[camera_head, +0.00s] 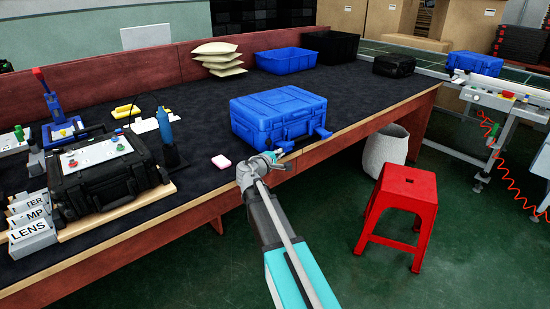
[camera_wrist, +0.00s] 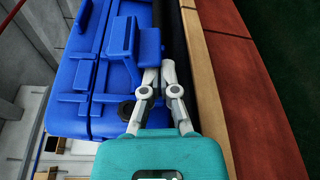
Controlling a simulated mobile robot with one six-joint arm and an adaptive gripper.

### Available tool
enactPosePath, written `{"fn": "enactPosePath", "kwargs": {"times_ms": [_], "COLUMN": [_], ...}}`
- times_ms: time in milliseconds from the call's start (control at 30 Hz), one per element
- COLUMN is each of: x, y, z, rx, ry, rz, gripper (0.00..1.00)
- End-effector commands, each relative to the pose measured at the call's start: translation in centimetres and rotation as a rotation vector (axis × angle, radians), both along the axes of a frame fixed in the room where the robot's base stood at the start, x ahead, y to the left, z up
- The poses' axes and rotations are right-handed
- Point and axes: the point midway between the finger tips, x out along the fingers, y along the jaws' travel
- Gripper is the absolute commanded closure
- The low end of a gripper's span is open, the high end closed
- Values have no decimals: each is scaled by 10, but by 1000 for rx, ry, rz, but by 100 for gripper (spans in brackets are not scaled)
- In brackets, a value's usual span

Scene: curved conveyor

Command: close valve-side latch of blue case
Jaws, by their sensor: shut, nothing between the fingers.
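The blue case (camera_head: 270,115) lies closed-lidded on the dark bench top near its front edge. It fills the left of the wrist view (camera_wrist: 75,75). A blue latch flap (camera_wrist: 150,46) sticks out from the case front, beside another blue block (camera_wrist: 122,37). A dark round fitting (camera_wrist: 127,110), possibly the valve, sits on the front close to my fingers. In the head view a flap (camera_head: 322,133) juts out at the front's right end. My gripper (camera_wrist: 160,70) is shut and empty, its fingertips just by the latch flap; I cannot tell whether they touch.
A wooden bench edge (camera_wrist: 207,75) runs close beside my gripper. A red stool (camera_head: 400,200) and white bin (camera_head: 386,148) stand on the floor to the right.

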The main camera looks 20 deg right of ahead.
Motion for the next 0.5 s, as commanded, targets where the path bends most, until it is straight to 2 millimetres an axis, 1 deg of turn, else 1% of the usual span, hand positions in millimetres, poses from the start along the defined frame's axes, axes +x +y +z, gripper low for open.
{"fn": "enactPosePath", "kwargs": {"times_ms": [33,167,500], "x": [3,5,6], "y": [-4,-8,-9], "z": [-1,-1,-1], "rx": [0,0,0], "ry": [0,0,0], "rz": [-1,-1,0], "gripper": [100,100,100]}}
